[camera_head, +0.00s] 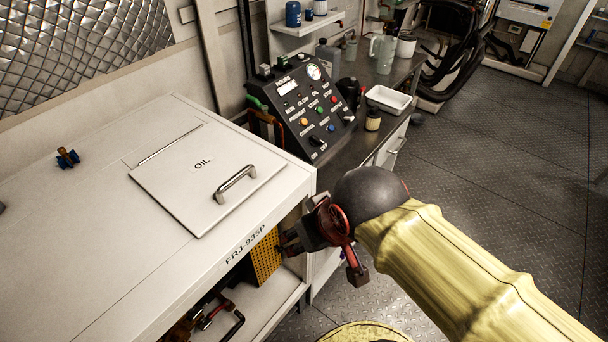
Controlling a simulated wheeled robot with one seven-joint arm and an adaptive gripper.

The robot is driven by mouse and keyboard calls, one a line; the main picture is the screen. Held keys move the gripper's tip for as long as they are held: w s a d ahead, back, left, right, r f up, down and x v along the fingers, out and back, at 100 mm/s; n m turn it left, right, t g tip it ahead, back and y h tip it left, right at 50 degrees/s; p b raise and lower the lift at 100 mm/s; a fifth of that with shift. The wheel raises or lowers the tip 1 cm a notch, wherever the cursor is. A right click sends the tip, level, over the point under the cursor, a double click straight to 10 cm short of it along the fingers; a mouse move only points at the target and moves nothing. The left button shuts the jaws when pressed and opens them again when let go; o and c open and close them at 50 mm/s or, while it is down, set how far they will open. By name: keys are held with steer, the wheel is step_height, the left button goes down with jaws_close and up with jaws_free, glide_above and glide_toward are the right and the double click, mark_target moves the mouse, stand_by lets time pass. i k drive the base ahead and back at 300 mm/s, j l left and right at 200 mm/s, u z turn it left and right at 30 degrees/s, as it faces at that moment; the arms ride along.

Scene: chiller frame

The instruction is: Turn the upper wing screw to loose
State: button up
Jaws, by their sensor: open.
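The white chiller frame (85,235), marked FRJ-935P, fills the lower left. My gripper (287,243) is at its front right corner, pointing left toward the opening beside a yellow perforated panel (266,258). The gripper is open, with nothing seen between its dark fingers. I cannot make out the upper wing screw for certain. Red and brass fittings (211,315) show inside the frame's lower opening, partly hidden by the top's edge.
The OIL lid (206,205) with a metal handle (236,184) lies shut on the top. A control panel (308,105) stands behind on a dark bench, with a white tray (388,99) and jugs. The metal floor (500,190) at the right is clear.

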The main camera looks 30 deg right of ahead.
mark_target(195, 312)
steer(key=k+u, duration=0.15)
steer(key=u, duration=1.1)
